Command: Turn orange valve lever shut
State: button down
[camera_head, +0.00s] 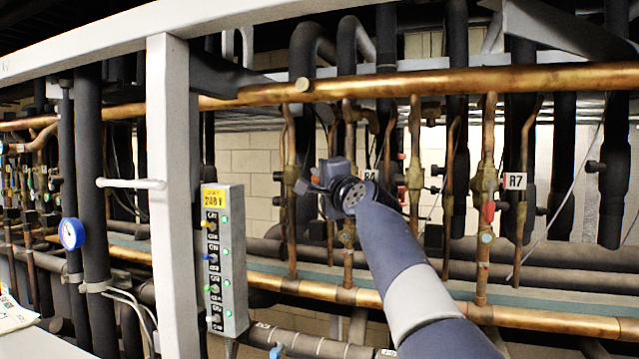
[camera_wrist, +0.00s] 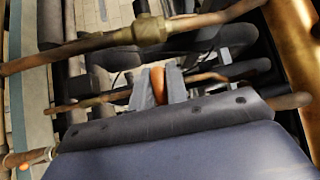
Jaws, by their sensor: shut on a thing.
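The orange valve lever (camera_wrist: 158,85) shows in the wrist view as a short orange piece between two grey fingers. My gripper (camera_wrist: 159,84) is shut on it, with one finger on each side. In the head view my gripper (camera_head: 318,187) reaches in among the upright copper pipes left of the middle.
A thick copper pipe (camera_head: 430,83) runs across above my arm. A white post (camera_head: 172,200) and a grey switch box (camera_head: 226,262) stand to the left. A red-handled valve (camera_head: 488,211) by the R7 tag (camera_head: 515,181) is to the right. A brass-fitted pipe (camera_wrist: 150,31) passes close by.

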jog(key=c, duration=1.4)
grip_release()
jog(key=shift+b+v, duration=2.8)
jog(key=shift+v, duration=2.6)
jog(key=p+x, duration=0.6)
jog(key=x, duration=0.5)
jog(key=shift+r, duration=0.1)
jog(key=shift+g, duration=0.3)
jog(key=shift+s+d+f+n, duration=0.1)
jog(key=shift+s+f+n, duration=0.1)
jog(key=shift+n, duration=0.1)
jog(key=shift+w+f, duration=0.1)
